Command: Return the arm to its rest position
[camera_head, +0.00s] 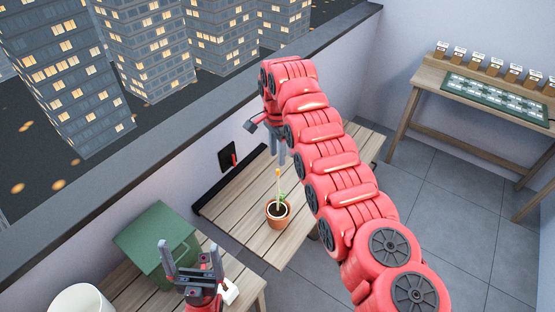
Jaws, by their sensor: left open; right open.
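My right arm, a thick red segmented arm, reaches from the lower right up over the wooden table (240,222) and bends down at its far end. Its gripper (275,158) is open, pointing down above the table, and appears empty. In the picture it is just above a small potted plant (278,212) with a yellow-orange upright tip; I cannot tell the exact gap. My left gripper (190,246) is at the bottom left, fingers up and spread apart, with nothing between them. Most of the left arm is out of view.
A green box (155,240) stands on the wooden surface behind my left gripper, with a white round container (80,300) at the lower left. A black panel (228,157) is on the low wall. A side table (430,77) with a green mat and several small boxes stands right.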

